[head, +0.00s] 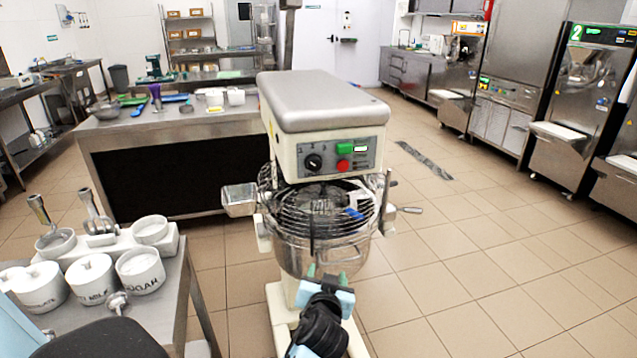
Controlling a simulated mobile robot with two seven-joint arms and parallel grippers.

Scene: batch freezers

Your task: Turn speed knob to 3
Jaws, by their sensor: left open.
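The mixer (322,100) stands upright in the middle of the head view, with a grey rounded top and a control panel on its front. The black round speed knob (314,162) is on the left of that panel, with a pale mark on it. Its number markings are too small to read. A green button (345,149) and a red button (344,165) are to its right. My left gripper (327,273) is open, with greenish fingertips, low in front of the mixer bowl (318,250). It appears well below the knob and apart from it. My right gripper is out of view.
A wire guard (318,205) covers the bowl, with a metal chute (239,199) at its left. A side table with white labelled tubs (92,278) is at lower left. A steel counter (180,125) stands behind. The tiled floor (500,260) to the right is clear.

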